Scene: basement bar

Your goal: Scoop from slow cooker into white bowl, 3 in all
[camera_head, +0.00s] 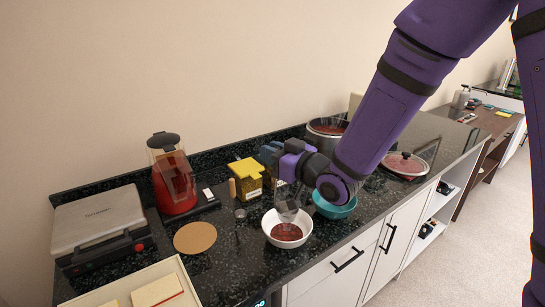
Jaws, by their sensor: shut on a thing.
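The white bowl (269,235) stands near the counter's front edge, with a reddish-brown food in it. My gripper (287,186) is above and behind the bowl, pointing down. It is shut on a clear, greyish scoop-like thing (288,204), which hangs over the bowl's back part. I cannot tell whether the scoop touches the bowl or holds anything. A round silver pot (326,129), which looks like the slow cooker, stands at the back wall. My arm hides part of it, and its contents are hard to see.
A teal bowl (336,208) stands just right of the white bowl. Behind are a yellow box (246,178) and a red blender-like jar (175,184). A cork disc (195,237) and a grill press (98,226) are left. A lidded red pan (405,166) is right.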

